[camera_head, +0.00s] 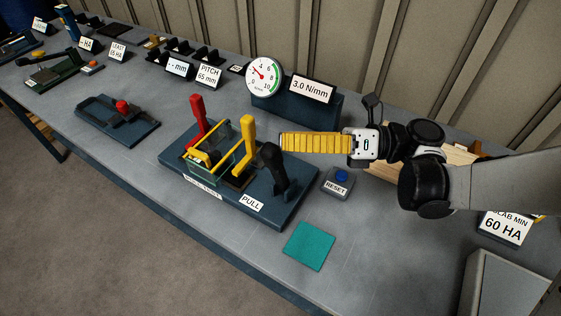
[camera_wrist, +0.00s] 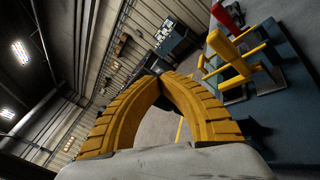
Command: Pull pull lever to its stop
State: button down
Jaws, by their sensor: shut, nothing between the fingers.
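The blue press base (camera_head: 277,215) carries a red lever (camera_head: 198,118), a yellow lever (camera_head: 246,140) and a black lever (camera_head: 275,165). A white PULL label (camera_head: 250,203) is on its front edge, near the yellow and black levers; I cannot tell for certain which it names. My gripper (camera_head: 284,143), with ribbed yellow fingers, points left, its tips close to the top of the black lever in the picture; contact is unclear. In the wrist view the fingertips (camera_wrist: 168,76) meet, empty. The yellow lever (camera_wrist: 232,50) stands to their right there, with the red lever (camera_wrist: 226,14) beyond.
A round gauge (camera_head: 264,77) and a 3.0 N/mm sign (camera_head: 311,89) stand behind the press. A teal pad (camera_head: 309,246) lies in front. Other fixtures line the bench to the left.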

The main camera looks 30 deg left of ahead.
aim_at(275, 166)
jog(key=shift+s, duration=0.4)
jog(key=shift+f, duration=0.1)
jog(key=shift+s+a+f+b, duration=0.1)
jog(key=shift+s+f+b, duration=0.1)
jog(key=shift+s, duration=0.4)
jog(key=shift+s+f+b, duration=0.1)
jog(key=shift+s+b, duration=0.05)
jog(key=shift+s, duration=0.4)
jog(key=shift+s+a+f+b, duration=0.1)
jog(key=shift+s+f+b, duration=0.15)
jog(key=shift+s, duration=0.3)
jog(key=shift+s+f+b, duration=0.15)
jog(key=shift+s+b, duration=0.05)
jog(key=shift+s, duration=0.3)
jog(key=shift+s, duration=0.1)
